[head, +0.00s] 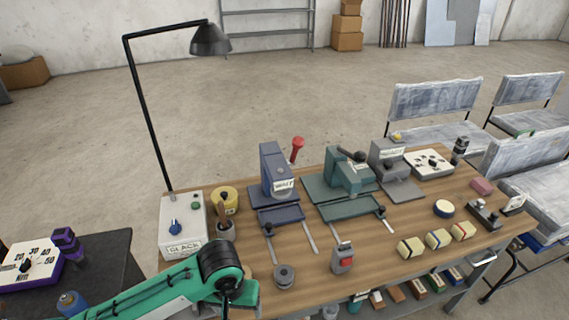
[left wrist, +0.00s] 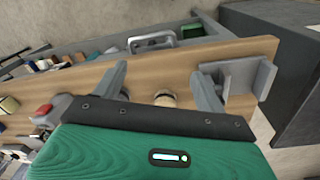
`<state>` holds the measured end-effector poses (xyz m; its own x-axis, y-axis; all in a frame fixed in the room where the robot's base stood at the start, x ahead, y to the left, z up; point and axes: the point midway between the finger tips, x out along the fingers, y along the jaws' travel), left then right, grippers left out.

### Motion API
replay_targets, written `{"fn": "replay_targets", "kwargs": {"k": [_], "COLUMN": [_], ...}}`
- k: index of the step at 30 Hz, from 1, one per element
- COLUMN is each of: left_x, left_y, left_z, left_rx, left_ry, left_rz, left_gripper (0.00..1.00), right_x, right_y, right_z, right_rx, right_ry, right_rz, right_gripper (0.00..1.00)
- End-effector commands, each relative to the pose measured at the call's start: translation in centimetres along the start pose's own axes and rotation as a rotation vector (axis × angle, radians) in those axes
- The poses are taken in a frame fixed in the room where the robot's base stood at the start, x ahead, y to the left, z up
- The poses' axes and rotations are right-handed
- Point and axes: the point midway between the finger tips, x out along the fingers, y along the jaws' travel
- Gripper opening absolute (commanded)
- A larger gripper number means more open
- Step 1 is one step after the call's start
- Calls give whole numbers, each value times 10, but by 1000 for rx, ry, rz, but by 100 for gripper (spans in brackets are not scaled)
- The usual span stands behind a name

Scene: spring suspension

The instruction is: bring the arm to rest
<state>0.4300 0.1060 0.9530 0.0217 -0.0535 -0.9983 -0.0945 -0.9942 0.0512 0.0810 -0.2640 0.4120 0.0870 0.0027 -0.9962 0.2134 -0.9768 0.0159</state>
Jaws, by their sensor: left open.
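My left arm (head: 165,295), green and grey with a black joint, reaches in from the lower left of the head view over the bench's front left. In the left wrist view my left gripper (left wrist: 160,80) has its two grey fingers spread wide apart. Nothing is held between them. A small round wooden-topped thing (left wrist: 165,98) shows on the bench beyond the gap; I see no contact. The fingertips are hidden or cut off in the head view. My right gripper is in neither view.
A lamp (head: 210,40) rises at the back left. A grey bracket (left wrist: 240,78) stands at the bench end in the wrist view.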

Motion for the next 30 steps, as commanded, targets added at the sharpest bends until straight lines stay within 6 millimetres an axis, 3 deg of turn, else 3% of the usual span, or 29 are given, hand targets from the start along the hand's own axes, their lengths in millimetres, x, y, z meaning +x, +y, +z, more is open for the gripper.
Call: {"fn": "replay_targets", "kwargs": {"k": [6, 17, 23, 30], "left_x": [3, 6, 9, 17], "left_y": [16, 33, 17, -27], "left_z": [12, 39, 57, 91], "left_rx": [49, 126, 126, 99], "left_ry": [30, 153, 240, 301], "left_rz": [70, 214, 229, 153], "left_gripper": [73, 73, 73, 73], "right_x": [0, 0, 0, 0], "right_y": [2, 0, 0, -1], "right_z": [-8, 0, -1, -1], "right_rx": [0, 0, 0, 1], "right_ry": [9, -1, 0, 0], "right_rz": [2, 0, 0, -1], "right_gripper": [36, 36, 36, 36]}}
